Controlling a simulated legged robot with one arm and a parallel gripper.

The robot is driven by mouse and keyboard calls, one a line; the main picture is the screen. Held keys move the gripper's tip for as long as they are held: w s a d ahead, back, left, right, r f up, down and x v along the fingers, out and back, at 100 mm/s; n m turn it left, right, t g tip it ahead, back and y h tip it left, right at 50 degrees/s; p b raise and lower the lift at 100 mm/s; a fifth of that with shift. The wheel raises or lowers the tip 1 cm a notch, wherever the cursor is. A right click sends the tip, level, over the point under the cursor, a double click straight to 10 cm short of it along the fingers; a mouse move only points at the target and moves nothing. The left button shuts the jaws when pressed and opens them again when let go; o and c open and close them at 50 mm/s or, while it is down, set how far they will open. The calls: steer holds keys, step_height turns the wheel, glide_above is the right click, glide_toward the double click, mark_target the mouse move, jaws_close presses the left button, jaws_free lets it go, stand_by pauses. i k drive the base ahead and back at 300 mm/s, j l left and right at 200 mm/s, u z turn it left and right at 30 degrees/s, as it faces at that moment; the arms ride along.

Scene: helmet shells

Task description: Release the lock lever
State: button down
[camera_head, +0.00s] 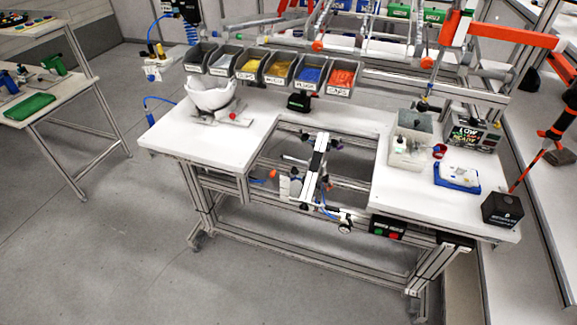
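A white helmet shell (212,96) sits open side up on a grey fixture plate (238,118) at the left of the white workbench (215,141). A small red knob (233,115) shows on that fixture. A metal rail mechanism (318,160) with dark clamp parts stands in the open gap in the middle of the bench. A round dark handwheel or knob (345,228) shows at its front end. I cannot make out for sure which part is the lock lever, or its position. My gripper is not in view.
Several labelled grey bins (249,65) line the back. At the right are a grey machine (410,140), a display box (472,131), a blue tray (440,182) and a black box (503,208). Red and green buttons (387,230) sit on the front edge. The floor (90,260) in front is clear.

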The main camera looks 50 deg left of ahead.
mark_target(272, 173)
steer(key=u, duration=1.3)
steer(key=i+j+u, duration=0.25)
steer(key=i+j, duration=0.95)
steer(key=k+l+u, duration=0.1)
steer(key=k, duration=0.3)
